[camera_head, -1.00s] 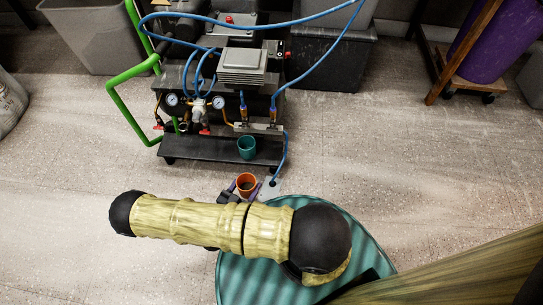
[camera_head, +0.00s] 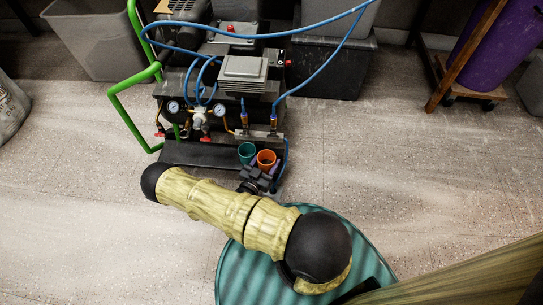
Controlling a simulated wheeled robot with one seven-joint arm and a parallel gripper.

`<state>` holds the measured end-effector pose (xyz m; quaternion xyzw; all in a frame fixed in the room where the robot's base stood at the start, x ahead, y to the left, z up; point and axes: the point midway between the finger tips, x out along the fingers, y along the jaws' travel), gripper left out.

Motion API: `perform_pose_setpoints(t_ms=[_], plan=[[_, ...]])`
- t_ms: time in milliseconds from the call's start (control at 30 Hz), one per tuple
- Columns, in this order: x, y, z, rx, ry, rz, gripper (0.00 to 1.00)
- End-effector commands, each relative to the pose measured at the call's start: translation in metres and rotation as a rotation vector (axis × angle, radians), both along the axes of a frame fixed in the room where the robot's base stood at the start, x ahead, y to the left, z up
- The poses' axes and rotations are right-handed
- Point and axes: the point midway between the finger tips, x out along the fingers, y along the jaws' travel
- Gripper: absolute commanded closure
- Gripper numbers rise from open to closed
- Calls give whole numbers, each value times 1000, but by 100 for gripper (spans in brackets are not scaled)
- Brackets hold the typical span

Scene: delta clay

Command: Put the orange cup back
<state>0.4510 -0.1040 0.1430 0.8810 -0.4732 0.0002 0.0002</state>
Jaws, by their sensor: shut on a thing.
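The orange cup (camera_head: 266,160) is upright at the right front of the compressor cart's low black shelf (camera_head: 205,154). It is close beside a teal cup (camera_head: 246,152) that stands on that shelf. My gripper (camera_head: 265,173) is shut on the orange cup from the near side. Its dark purple fingers show just below the cup. I cannot tell whether the cup's base touches the shelf or is a little above it.
The compressor cart has gauges (camera_head: 198,110), a green handle (camera_head: 118,96) and blue hoses. One blue hose (camera_head: 285,160) hangs just right of the orange cup. A grey bin (camera_head: 92,45) and a black crate (camera_head: 330,65) stand behind. The floor (camera_head: 420,180) at right is clear.

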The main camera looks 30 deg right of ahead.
Motion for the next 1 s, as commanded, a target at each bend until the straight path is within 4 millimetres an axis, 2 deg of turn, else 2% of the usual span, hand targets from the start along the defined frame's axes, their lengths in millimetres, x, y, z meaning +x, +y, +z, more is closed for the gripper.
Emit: perform_pose_setpoints(t_ms=[267,467,500,567,1000], plan=[[3,-8,0,-1,-2,-6,69],[21,-35,-1,-1,-2,-4,69],[21,-33,-10,1,1,-1,69],[21,-32,-16,1,1,0,69],[21,-32,-18,-1,-1,0,69]])
